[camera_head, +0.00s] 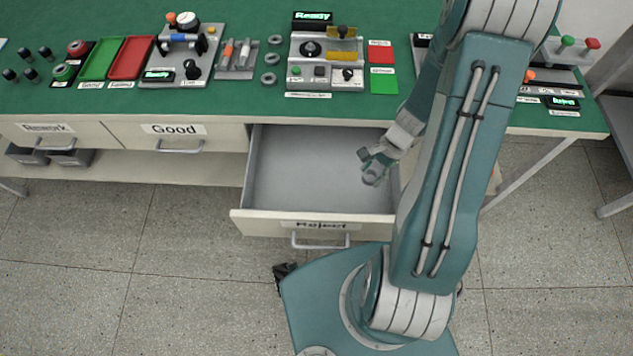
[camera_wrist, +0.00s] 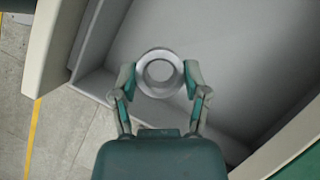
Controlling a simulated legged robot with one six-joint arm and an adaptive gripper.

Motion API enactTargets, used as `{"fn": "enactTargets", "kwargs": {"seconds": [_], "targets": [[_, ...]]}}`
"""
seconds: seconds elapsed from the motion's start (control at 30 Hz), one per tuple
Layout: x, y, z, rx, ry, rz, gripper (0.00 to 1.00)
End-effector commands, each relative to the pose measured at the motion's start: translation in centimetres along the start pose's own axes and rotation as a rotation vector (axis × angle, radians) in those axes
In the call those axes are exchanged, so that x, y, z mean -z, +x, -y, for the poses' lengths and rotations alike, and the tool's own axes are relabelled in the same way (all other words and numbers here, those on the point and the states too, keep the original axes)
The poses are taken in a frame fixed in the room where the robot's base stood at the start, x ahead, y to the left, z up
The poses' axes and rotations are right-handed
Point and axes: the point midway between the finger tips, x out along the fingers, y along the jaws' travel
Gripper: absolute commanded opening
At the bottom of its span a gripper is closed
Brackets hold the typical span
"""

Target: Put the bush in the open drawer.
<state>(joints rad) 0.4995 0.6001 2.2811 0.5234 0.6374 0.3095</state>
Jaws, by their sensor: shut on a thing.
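The bush is a grey metal ring (camera_wrist: 160,73) in the wrist view, with its round hole facing the camera. My gripper (camera_wrist: 160,80) is shut on it, one finger on each side. In the head view my gripper (camera_head: 374,168) is over the right part of the open drawer (camera_head: 300,170), labelled Reject; the bush cannot be made out clearly there. The drawer is pulled out and its visible grey floor is empty. The wrist view shows the drawer's floor (camera_wrist: 225,50) behind the bush. I cannot tell the exact height of the bush above it.
The closed Good drawer (camera_head: 180,137) and Rework drawer (camera_head: 48,138) are to the left. The green table top (camera_head: 240,103) holds fixtures, red and green trays, and several grey rings (camera_head: 270,78). My arm covers the drawer's right side in the head view.

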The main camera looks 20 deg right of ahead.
Motion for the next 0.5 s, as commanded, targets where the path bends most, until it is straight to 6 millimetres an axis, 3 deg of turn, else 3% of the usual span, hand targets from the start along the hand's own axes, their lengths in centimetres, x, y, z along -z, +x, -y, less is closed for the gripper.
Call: {"fn": "enactTargets", "kwargs": {"seconds": [0.33,0.5], "targets": [[-3.5,5.2,6.3,-0.009,-0.009,-0.009,0.03],[-3.2,8.5,8.1,-0.009,-0.007,-0.005,0.03]]}}
